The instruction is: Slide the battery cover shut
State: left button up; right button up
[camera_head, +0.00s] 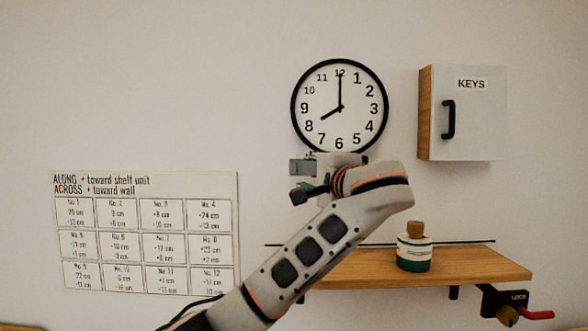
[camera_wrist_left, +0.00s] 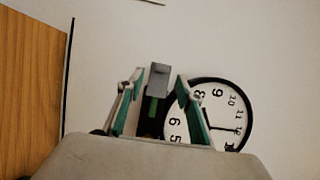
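The round black-rimmed wall clock (camera_head: 340,107) hangs at the top middle of the head view. It also shows at the right of the wrist view (camera_wrist_left: 222,120), turned on its side. My left gripper (camera_head: 302,166) is in front of the wall by the clock's lower left edge. In the wrist view its two green-and-grey fingers (camera_wrist_left: 159,78) flank a small grey block (camera_wrist_left: 160,74) above a dark part with a green strip. I cannot tell whether they grip it or what it is. My right gripper is out of view.
A wooden shelf (camera_head: 350,271) below the clock holds a bottle with a brown stopper (camera_head: 414,252). A key cabinet (camera_head: 470,112) is at upper right. A red lock handle (camera_head: 536,314) sits under the shelf. A printed chart (camera_head: 145,233) hangs at left. The upper left wall is bare.

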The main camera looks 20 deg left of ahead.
aim_at(294, 168)
pick_arm(q)
jog(key=x, duration=0.1)
jog(key=p+x, duration=0.1)
jog(key=x, duration=0.1)
jog(key=shift+a+r, duration=0.3)
jog(key=shift+r, duration=0.05)
jog(key=x, duration=0.3)
jog(key=shift+w+f+p, duration=0.15)
jog(key=shift+w+p, duration=0.05)
jog(key=shift+p, duration=0.1)
jog(key=shift+w+a, duration=0.25)
jog(key=shift+w, duration=0.05)
jog(key=shift+f, duration=0.1)
grip_shut()
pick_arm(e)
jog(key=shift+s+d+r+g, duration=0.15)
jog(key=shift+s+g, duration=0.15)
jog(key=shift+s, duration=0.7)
